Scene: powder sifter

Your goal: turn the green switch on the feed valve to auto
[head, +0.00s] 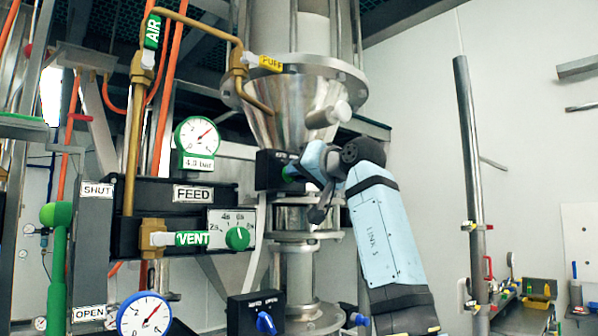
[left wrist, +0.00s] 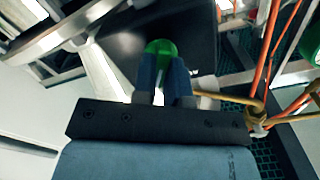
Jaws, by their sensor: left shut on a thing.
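The green switch (head: 288,173) is on the front of a black box (head: 266,172) beneath the steel cone, in the middle of the head view. My left gripper (head: 299,171) is at the box and shut on the switch. In the left wrist view, the switch's rounded green end (left wrist: 160,46) shows between the two fingertips of my gripper (left wrist: 165,62), against the black box (left wrist: 195,38). The box's white lettering is partly hidden by my gripper, and the switch's angle cannot be told. My right gripper is not in view.
A second black box (head: 246,315) with a blue switch (head: 265,323) sits below. The FEED panel (head: 160,195), with a green dial (head: 237,238) and gauges, stands to the left. The steel cone (head: 290,105) hangs just above my gripper. Open room lies to the right.

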